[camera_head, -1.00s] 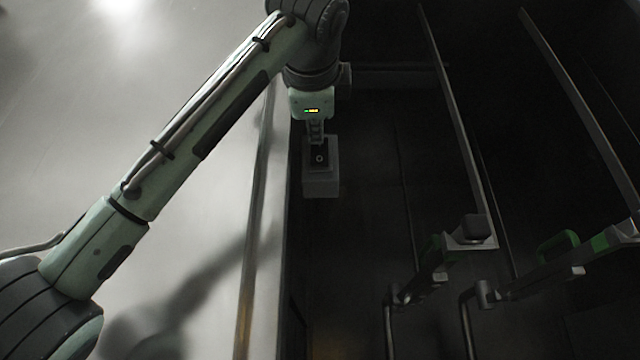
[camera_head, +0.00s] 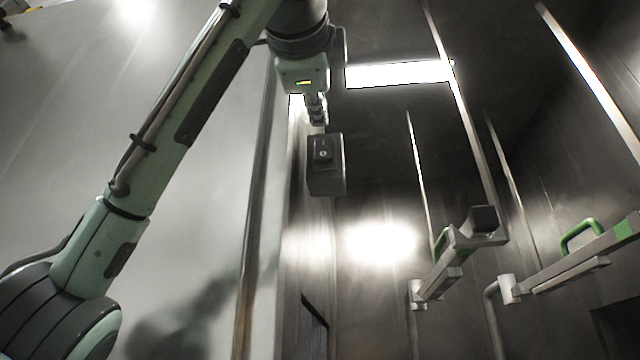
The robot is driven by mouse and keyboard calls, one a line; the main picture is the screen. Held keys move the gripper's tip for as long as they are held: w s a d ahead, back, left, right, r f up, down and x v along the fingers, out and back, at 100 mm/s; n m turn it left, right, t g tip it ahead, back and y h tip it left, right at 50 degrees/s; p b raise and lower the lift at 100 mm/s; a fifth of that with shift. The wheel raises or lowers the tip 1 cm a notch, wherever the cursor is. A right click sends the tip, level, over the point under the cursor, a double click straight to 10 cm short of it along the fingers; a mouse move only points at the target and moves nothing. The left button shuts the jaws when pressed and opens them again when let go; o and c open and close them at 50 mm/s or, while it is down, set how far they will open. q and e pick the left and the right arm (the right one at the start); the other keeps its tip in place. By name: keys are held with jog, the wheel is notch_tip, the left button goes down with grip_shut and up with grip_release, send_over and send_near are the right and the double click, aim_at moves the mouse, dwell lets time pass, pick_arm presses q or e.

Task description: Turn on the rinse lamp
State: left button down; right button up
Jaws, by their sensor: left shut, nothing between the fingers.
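The rinse lamp is lit: a bright white panel (camera_head: 398,74) shows at the upper middle, with a strong glow on the metal wall below it. A grey switch box (camera_head: 326,180) with a dark rocker switch (camera_head: 323,151) is mounted near the centre. My left gripper (camera_head: 318,122) is shut and empty just above the switch box. A small gap seems to separate its fingertips from the rocker. My right gripper is not in view.
A grab rail with a green handle (camera_head: 581,232) and a bracket with a dark block (camera_head: 484,218) stand at the lower right. A pale wall (camera_head: 190,230) fills the left. Dark metal walls lie behind.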

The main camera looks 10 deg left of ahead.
pick_arm(q)
jog(key=v, duration=0.6)
jog(key=shift+d, duration=0.2)
jog(key=shift+s+f, duration=0.1)
jog(key=shift+s, duration=0.05)
